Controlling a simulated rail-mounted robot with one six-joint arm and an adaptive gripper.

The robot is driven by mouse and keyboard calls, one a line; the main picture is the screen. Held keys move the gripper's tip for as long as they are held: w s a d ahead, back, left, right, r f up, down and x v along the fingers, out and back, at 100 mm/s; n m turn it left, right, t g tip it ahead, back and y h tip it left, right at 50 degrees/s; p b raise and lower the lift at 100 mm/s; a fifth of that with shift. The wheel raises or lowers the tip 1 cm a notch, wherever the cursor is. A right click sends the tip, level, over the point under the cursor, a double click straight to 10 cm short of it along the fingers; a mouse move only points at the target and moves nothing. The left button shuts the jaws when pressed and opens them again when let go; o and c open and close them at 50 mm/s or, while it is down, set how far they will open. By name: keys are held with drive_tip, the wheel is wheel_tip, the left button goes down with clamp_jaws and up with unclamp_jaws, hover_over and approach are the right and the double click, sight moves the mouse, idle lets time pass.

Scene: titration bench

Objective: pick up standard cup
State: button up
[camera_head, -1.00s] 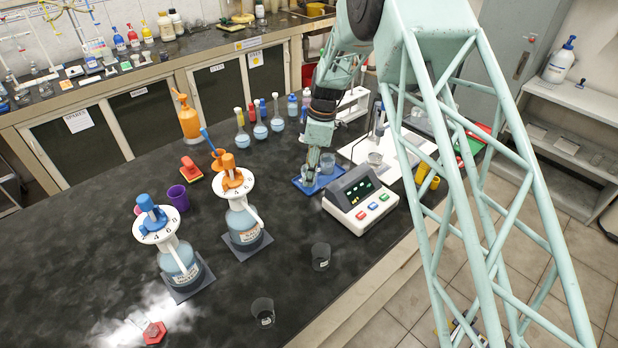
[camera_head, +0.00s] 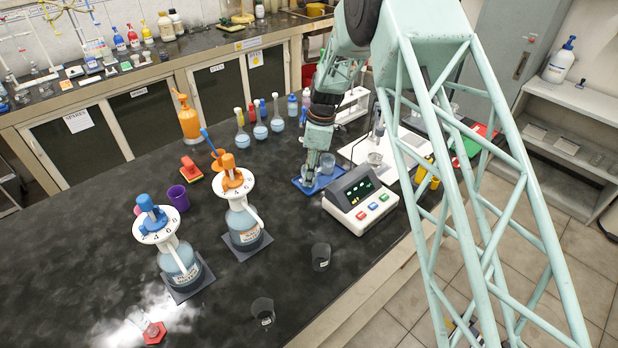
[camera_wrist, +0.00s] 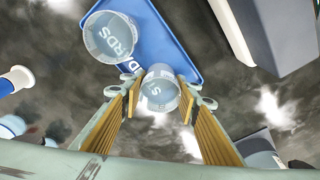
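Two clear cups stand on a blue tray (camera_wrist: 165,28) labelled in white. In the wrist view, one cup (camera_wrist: 160,90) is between the tips of my gripper (camera_wrist: 160,97), with a finger close on each side; contact is not clear. The other cup (camera_wrist: 107,38) is up and left of it, outside the fingers. In the head view, my gripper (camera_head: 309,172) points down over the tray's left part, and a cup (camera_head: 327,161) shows to its right. Which cup is the standard one cannot be read from the lettering.
A titrator box with coloured buttons (camera_head: 360,200) stands close to the right of the tray. Several flasks (camera_head: 260,130) stand behind and left. Two bottles with dispenser tops (camera_head: 243,225) and two empty cups (camera_head: 321,256) are nearer the front.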

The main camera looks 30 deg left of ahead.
drive_tip(key=c, duration=0.3)
drive_tip(key=shift+r, duration=5)
drive_tip(key=shift+d, duration=0.1)
